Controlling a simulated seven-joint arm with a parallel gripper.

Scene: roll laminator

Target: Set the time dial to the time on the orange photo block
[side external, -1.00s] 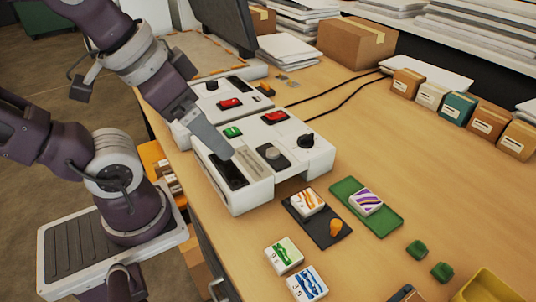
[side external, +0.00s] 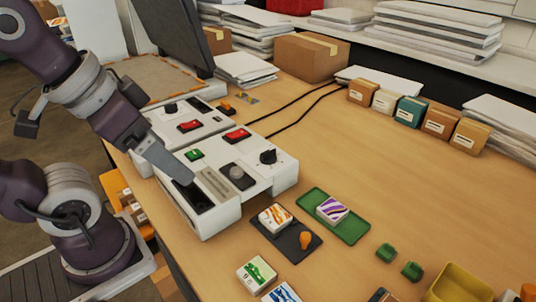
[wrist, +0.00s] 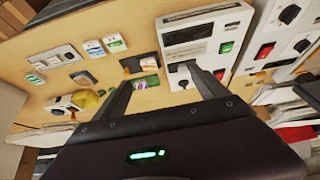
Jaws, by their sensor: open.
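The orange photo block (side external: 275,216), white with orange streaks, lies on a dark tray (side external: 284,243) in front of the laminator (side external: 222,218). Its time marking is too small to read. The front laminator's panel carries a black dial (side external: 268,157) and a grey knob (side external: 236,172) on a black plate. I cannot read which is the time dial or its setting. My gripper (side external: 188,181) is above the panel's left part, near the dark window (side external: 192,197). In the wrist view my gripper (wrist: 157,79) has its fingers spread, with nothing between them.
A green tray (side external: 345,232) holds a purple-striped block (side external: 332,209). A green-pictured block (side external: 257,273) lies near the front edge. A red switch (side external: 237,135) and green button (side external: 194,154) sit on the laminator. A second machine stands behind. The table's right middle is clear.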

